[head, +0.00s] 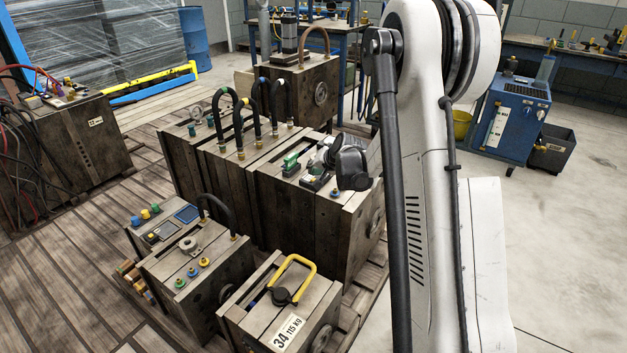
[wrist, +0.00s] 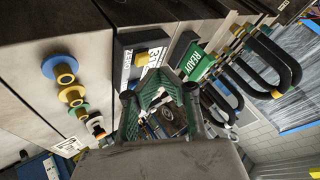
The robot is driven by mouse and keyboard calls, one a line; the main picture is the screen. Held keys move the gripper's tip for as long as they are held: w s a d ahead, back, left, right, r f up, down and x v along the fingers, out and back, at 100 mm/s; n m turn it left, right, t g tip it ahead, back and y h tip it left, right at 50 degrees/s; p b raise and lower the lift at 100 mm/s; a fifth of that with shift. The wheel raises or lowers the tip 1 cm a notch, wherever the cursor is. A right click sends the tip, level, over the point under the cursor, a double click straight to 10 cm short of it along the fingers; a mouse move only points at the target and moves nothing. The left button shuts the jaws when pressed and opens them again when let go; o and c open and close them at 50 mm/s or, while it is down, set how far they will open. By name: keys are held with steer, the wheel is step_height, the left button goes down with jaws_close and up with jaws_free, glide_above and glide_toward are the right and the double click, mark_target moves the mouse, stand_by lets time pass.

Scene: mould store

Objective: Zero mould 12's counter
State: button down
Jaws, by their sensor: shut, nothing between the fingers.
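In the wrist view, a dark counter box (wrist: 128,42) has a white strip that seems to read ZERO, a yellow button (wrist: 149,55) and partly covered digits. A green READY tag (wrist: 197,65) is beside it. In the head view, what looks like this counter (head: 316,181) lies on top of the large middle mould (head: 300,215), near the green tag (head: 290,164). I cannot read a number 12 on any mould. My gripper (wrist: 160,84) is shut and empty, its fingertips close to the counter's lower edge; I cannot tell if they touch. In the head view, my arm's end partly hides this area.
Coloured ring fittings (wrist: 65,75) line the mould top beside the counter. Black hoses (head: 240,125) arch over the neighbouring mould. A small mould (head: 270,315) marked 34, 115 kg, with a yellow shackle (head: 300,270), stands in front. Open floor lies to the right.

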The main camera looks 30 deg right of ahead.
mark_target(314, 179)
steer(key=shift+f, duration=0.2)
stand_by(0.5)
steer(key=shift+f+b, duration=0.3)
steer(key=shift+b, duration=0.1)
steer(key=shift+f+b, duration=0.35)
steer(key=shift+f, duration=0.05)
stand_by(0.6)
stand_by(0.3)
steer(key=shift+r+p, duration=0.5)
steer(key=shift+r, duration=0.4)
steer(key=shift+r+p, duration=1.4)
steer(key=shift+r, duration=1.15)
